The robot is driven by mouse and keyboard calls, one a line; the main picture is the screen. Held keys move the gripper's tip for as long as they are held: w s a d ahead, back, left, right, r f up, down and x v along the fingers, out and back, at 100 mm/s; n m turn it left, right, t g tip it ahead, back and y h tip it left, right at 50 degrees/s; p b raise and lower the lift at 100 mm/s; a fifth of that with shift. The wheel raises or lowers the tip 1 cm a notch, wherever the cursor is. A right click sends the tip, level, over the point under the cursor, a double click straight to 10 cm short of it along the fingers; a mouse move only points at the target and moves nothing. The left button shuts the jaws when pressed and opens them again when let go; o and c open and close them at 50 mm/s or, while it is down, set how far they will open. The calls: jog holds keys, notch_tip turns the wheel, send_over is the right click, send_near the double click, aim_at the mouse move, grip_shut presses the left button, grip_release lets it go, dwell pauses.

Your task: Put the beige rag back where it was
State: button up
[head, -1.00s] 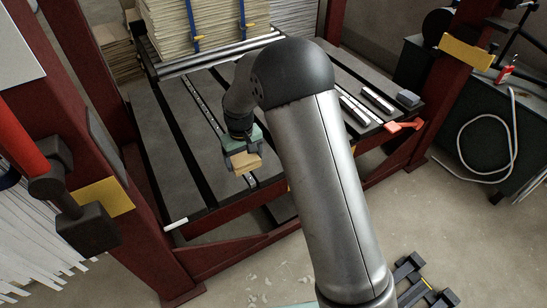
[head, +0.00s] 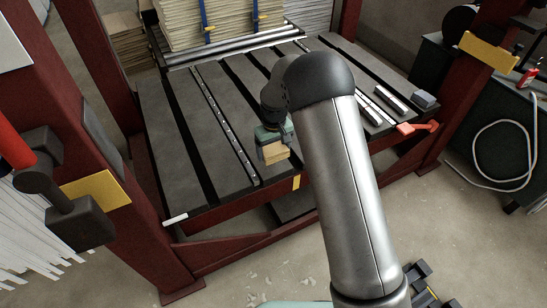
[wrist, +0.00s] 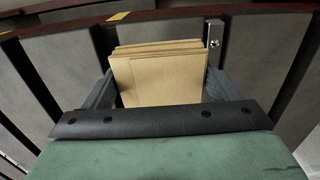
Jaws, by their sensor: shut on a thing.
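The beige rag (head: 274,153) is a small folded stack with several flat layers. My gripper (head: 273,147) is shut on it and holds it near the front edge of the dark slotted bed. In the wrist view the rag (wrist: 160,82) sits between the two dark fingers of my gripper (wrist: 158,90), its layered edge facing away from the camera. I cannot tell whether the rag touches the bed or hangs just above it. My arm hides part of the bed to the right.
The slotted bed (head: 170,125) is mostly clear on the left. Metal bars (head: 388,99), a grey block (head: 424,99) and a red handle (head: 417,128) lie at its right. Strapped beige stacks (head: 232,22) stand behind rollers (head: 240,46). Red posts (head: 103,100) flank the bed.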

aim_at(273, 154)
jog(key=shift+w+a+f, duration=0.1)
jog(key=shift+w+f, duration=0.65)
jog(key=shift+f, duration=0.2)
jog(key=shift+w+f+b, duration=0.15)
jog(key=shift+f+b, duration=0.35)
jog(key=shift+f, duration=1.1)
jog(key=shift+f, duration=0.15)
jog(key=o, duration=0.9)
notch_tip(273, 154, up, 12)
jog(key=p, duration=0.2)
jog(key=shift+r+p, duration=0.2)
jog(key=shift+p, duration=0.2)
jog(key=s+d+r+m, duration=0.3)
jog(key=s+d+r, duration=0.75)
jog(key=s, duration=0.45)
jog(key=s+d+m, duration=0.1)
jog(key=s+d, duration=0.1)
jog(key=s, duration=0.5)
jog(key=s+d, duration=0.2)
jog(key=s, duration=0.4)
jog(key=s+d+m, duration=0.1)
jog(key=s+d, duration=0.2)
jog(key=s, duration=0.4)
jog(key=shift+s+d+f+m+g, duration=0.1)
jog(key=shift+s+f+m+g, duration=0.05)
jog(key=shift+s+m+g, duration=0.15)
